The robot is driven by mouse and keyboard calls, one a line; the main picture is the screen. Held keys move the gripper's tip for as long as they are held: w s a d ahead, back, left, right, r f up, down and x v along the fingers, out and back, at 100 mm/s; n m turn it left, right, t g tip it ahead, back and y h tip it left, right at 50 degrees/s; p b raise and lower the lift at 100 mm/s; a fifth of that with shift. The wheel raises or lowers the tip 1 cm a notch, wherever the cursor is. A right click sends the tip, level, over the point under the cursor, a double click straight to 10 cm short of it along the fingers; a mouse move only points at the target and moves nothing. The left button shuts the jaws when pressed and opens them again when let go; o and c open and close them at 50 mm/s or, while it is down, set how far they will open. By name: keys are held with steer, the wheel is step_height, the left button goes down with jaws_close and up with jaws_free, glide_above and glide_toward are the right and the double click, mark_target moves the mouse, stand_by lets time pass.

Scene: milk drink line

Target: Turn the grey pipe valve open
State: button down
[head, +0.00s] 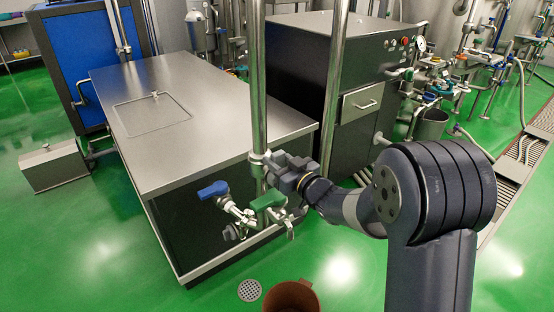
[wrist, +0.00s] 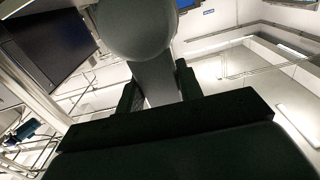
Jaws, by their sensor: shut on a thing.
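My gripper (head: 276,166) is at the vertical steel pipe (head: 259,90) by the near corner of the steel-topped cabinet. In the wrist view, a pale grey handle with a rounded end, the grey pipe valve (wrist: 152,80), sits between the two dark fingers of my gripper (wrist: 158,88), and they are shut on it. In the head view my gripper mostly hides this valve, so its turn angle cannot be told. A blue-handled valve (head: 213,190) is to the lower left, and a green-handled valve (head: 268,202) is just below my gripper.
The steel-topped cabinet (head: 205,80) stands left of the pipe. A second upright pipe (head: 335,80) and a dark machine (head: 300,60) stand behind my gripper. A brown bin (head: 292,297) and a floor drain (head: 249,290) are in front. The green floor at left front is clear.

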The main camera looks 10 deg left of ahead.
steer(key=shift+f, duration=0.1)
steer(key=c, duration=1)
jaws_free()
steer(key=shift+o, duration=0.2)
steer(key=v, duration=1.1)
steer(key=shift+a, duration=0.1)
steer(key=x, duration=1)
steer(key=shift+w+a, duration=0.3)
